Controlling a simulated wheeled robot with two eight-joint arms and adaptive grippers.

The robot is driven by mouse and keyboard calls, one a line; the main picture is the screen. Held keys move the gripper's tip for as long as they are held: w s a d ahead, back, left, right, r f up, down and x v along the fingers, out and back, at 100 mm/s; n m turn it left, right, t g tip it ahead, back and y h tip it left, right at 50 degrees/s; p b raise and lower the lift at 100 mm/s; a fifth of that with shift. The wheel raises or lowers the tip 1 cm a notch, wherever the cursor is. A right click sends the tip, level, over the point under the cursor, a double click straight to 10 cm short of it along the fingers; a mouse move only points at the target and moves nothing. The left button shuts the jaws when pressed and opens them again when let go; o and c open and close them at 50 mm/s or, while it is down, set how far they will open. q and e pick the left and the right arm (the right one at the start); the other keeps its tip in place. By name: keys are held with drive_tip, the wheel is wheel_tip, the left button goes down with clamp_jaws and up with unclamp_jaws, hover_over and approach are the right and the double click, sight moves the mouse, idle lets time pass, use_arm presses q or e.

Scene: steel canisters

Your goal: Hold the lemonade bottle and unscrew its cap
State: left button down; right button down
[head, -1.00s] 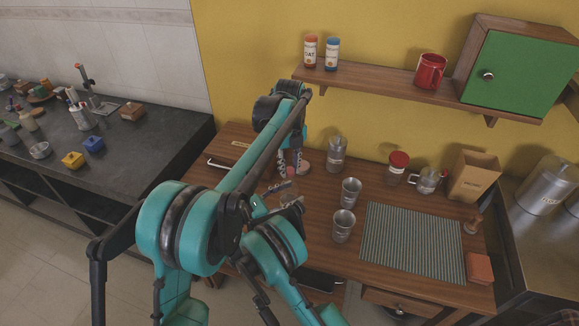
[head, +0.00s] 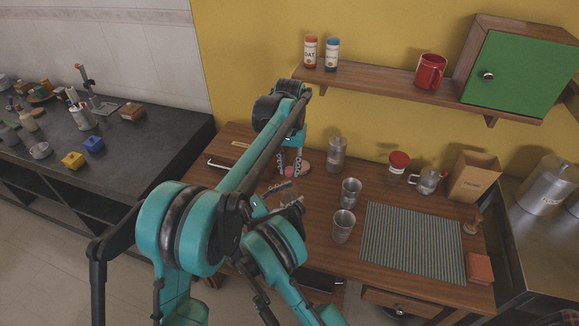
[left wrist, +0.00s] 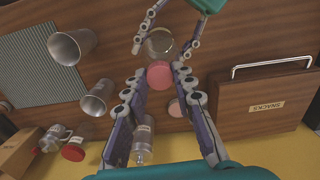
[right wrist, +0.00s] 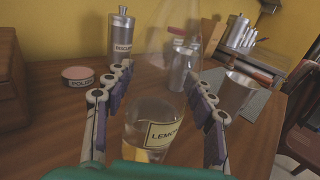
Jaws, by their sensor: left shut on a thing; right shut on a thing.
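The lemonade bottle (right wrist: 150,115), clear glass with a "LEMON..." label and some liquid low inside, stands between the fingers of my right gripper (right wrist: 157,80), which is shut on it. The bottle's top runs out of the right wrist view. In the left wrist view the pink-red cap (left wrist: 159,75) sits between the fingertips of my left gripper (left wrist: 160,82), shut on it. The bottle's round glass (left wrist: 160,45) shows just beyond the cap, with my right gripper's fingers around it. I cannot tell whether the cap is still threaded on. In the head view my left gripper (head: 290,165) hangs above my right gripper (head: 285,192).
A pink polish tin (right wrist: 78,76) and a steel flask (head: 337,153) stand close by. Two steel cups (head: 343,226) are to the right, before a striped mat (head: 412,243). A snacks box (left wrist: 255,95) is on the other side. The shelf (head: 400,92) hangs above.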

use_arm(q)
drive_tip(key=n, duration=1.4)
drive_tip(key=shift+n, duration=0.3)
drive_tip(key=n, duration=1.1)
drive_tip(key=shift+n, duration=0.4)
drive_tip(key=shift+r, duration=0.25)
drive_tip(key=shift+r, duration=0.9)
